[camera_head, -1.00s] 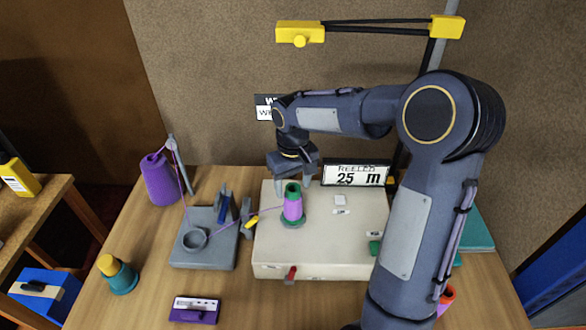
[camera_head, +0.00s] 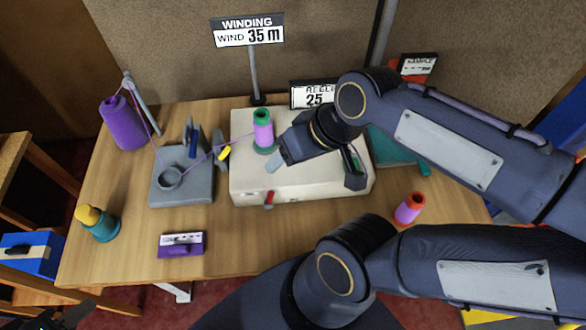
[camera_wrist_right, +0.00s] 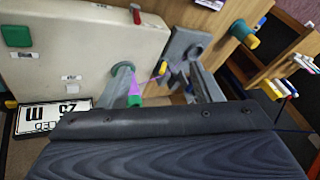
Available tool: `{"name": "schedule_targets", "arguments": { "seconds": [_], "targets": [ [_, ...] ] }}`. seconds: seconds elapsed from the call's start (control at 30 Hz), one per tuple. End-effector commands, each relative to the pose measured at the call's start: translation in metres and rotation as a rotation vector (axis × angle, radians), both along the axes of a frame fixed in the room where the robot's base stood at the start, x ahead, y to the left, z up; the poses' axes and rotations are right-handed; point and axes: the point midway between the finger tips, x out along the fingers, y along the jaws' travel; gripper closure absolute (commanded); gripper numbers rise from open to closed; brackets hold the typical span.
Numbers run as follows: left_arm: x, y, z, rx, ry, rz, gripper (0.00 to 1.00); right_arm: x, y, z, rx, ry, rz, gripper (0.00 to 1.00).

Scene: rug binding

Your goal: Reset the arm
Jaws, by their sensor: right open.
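My right gripper (camera_head: 315,168) is open and empty over the front right of the cream winding machine (camera_head: 255,190). Its fingers also show spread in the right wrist view (camera_wrist_right: 165,82). A purple spool with green ends (camera_head: 263,132) stands upright on the machine, to the left of the gripper and apart from it. A purple thread runs from it to the grey guide stand (camera_head: 182,188). A dark part in the bottom-left corner of the head view may be my left gripper (camera_head: 62,318); its jaws cannot be made out.
A purple cone (camera_head: 123,124) stands at back left. A yellow-topped teal spool (camera_head: 96,223) and a purple counter (camera_head: 181,245) are at the front left. An orange-ended spool (camera_head: 409,208) is right of the machine. A sign (camera_head: 248,31) reads "WIND 35 m". Front middle table is clear.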

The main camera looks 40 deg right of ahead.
Motion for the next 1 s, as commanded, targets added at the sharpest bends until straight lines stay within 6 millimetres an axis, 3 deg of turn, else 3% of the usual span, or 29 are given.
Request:
{"name": "schedule_targets", "arguments": {
  "seconds": [0.1,0.2,1.0],
  "targets": [
    [0.000,0.000,0.000,0.000,0.000,0.000,0.64,-0.018,0.011,-0.010,0.036,-0.051,-0.017,0.41],
    [0.000,0.000,0.000,0.000,0.000,0.000,0.64,-0.023,0.014,-0.014,0.049,-0.069,-0.024,0.41],
    [0.000,0.000,0.000,0.000,0.000,0.000,0.64,-0.024,0.015,-0.015,0.049,-0.068,-0.023,0.41]
  ]
}}
